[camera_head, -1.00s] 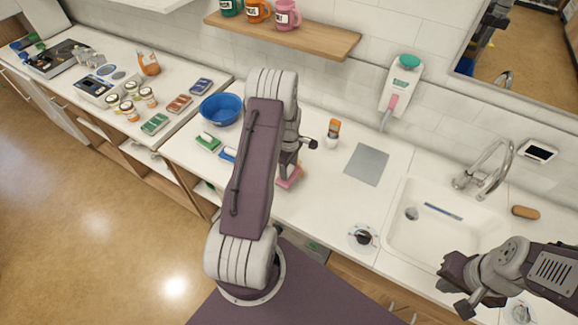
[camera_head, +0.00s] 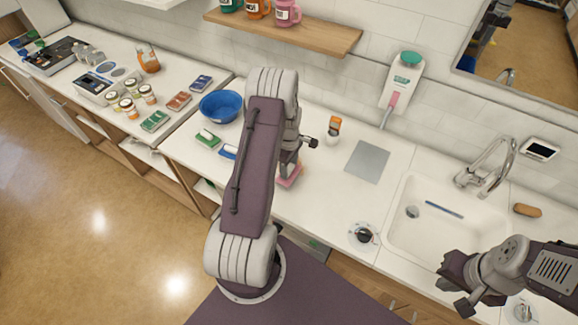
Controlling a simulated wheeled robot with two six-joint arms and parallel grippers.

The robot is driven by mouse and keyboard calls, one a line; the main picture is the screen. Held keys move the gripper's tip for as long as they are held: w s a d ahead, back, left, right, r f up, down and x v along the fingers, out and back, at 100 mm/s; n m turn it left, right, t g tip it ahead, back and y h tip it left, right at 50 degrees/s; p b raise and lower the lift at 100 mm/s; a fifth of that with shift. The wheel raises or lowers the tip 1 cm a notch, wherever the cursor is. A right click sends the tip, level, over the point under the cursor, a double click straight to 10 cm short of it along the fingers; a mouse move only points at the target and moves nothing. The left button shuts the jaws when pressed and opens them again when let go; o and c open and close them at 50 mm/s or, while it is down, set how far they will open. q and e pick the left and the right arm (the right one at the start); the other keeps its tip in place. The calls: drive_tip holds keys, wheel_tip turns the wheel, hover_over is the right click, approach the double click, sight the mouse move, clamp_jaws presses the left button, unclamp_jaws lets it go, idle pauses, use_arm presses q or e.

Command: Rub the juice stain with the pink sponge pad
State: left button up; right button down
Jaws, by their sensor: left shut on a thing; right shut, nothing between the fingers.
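The pink sponge pad (camera_head: 290,175) is at the counter surface, partly hidden by my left arm and gripper. My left gripper (camera_head: 288,168) is shut on it from above. The juice stain cannot be made out; it may be hidden under the pad or behind my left arm. My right gripper (camera_head: 456,288) is shut and empty, at the front edge of the sink at lower right.
A blue bowl (camera_head: 220,106), a green pad (camera_head: 208,139) and a blue pad (camera_head: 228,152) lie left of my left arm. A small orange-capped bottle (camera_head: 334,128) and a grey mat (camera_head: 367,161) are to its right. The sink (camera_head: 405,235) is further right.

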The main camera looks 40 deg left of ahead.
use_arm(q)
drive_tip(key=shift+f+b, duration=0.45)
drive_tip(key=shift+f, duration=0.2)
drive_tip(key=shift+w+a+r+b, duration=0.1)
drive_tip(key=shift+w+b, duration=0.2)
drive_tip(key=shift+w, duration=0.7)
drive_tip(key=shift+w+a+r+b, duration=0.1)
drive_tip(key=shift+w+b, duration=0.2)
drive_tip(key=shift+w, duration=0.7)
drive_tip(key=shift+w+f, duration=0.2)
drive_tip(key=shift+w, duration=0.1)
drive_tip(key=w+b, duration=0.2)
drive_tip(key=shift+w+a+f, duration=0.1)
drive_tip(key=shift+w+a, duration=0.1)
drive_tip(key=shift+w, duration=0.4)
